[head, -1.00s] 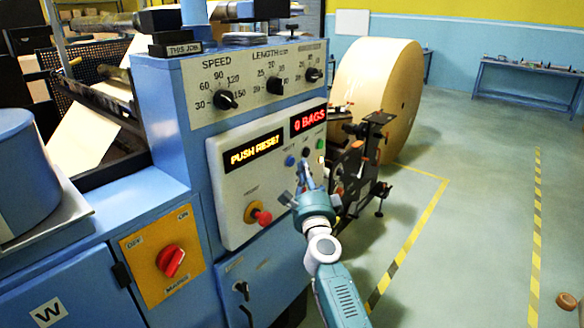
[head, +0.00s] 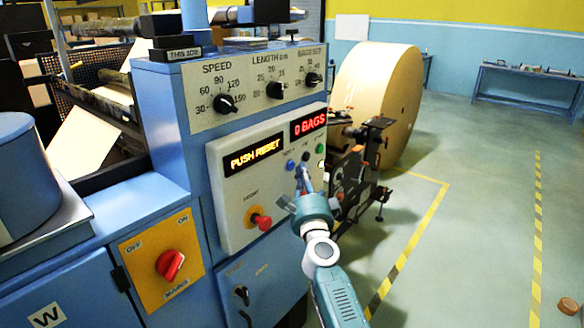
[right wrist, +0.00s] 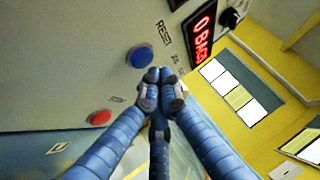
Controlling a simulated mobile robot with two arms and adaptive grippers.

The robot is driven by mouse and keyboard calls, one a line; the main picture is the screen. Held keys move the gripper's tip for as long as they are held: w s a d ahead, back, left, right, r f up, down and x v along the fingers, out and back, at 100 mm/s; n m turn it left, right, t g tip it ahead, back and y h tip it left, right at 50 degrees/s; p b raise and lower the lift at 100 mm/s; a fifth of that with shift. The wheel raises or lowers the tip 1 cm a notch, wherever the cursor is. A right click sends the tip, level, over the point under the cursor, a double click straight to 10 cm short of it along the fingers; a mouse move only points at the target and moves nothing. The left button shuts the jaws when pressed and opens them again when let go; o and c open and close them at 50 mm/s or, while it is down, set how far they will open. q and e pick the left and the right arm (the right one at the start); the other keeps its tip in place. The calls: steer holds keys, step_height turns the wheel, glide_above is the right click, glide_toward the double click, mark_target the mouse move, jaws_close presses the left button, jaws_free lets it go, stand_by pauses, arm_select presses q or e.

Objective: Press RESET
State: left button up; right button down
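A blue button (head: 290,164) sits on the pale control panel (head: 228,205), below the orange "PUSH RESET" display (head: 254,157). In the right wrist view the blue button (right wrist: 140,57) has the word RESET beside it. My right gripper (head: 304,175) is in front of the panel, just right of and below the blue button. In the right wrist view its fingers (right wrist: 160,78) are together and empty, with the tips beside the button, not over it. I cannot tell whether the tips touch the panel. My left gripper is not in view.
A red mushroom knob (head: 262,221) stands out low on the panel, and a green button (head: 320,149) is at its upper right. A red "0 BAGS" display (head: 308,122) is above. A big paper roll (head: 375,105) stands behind; the floor to the right is mostly clear.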

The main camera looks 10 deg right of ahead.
steer(key=shift+w+a, duration=0.15)
stand_by(0.5)
steer(key=shift+w+a, duration=0.15)
steer(key=shift+w, duration=0.05)
steer(key=shift+w+a+b, duration=0.25)
steer(key=shift+b, duration=0.15)
stand_by(0.7)
steer(key=shift+d+r, duration=0.1)
steer(key=shift+s+d+p, duration=0.4)
steer(key=shift+s+p, duration=0.15)
steer(key=shift+s, duration=0.05)
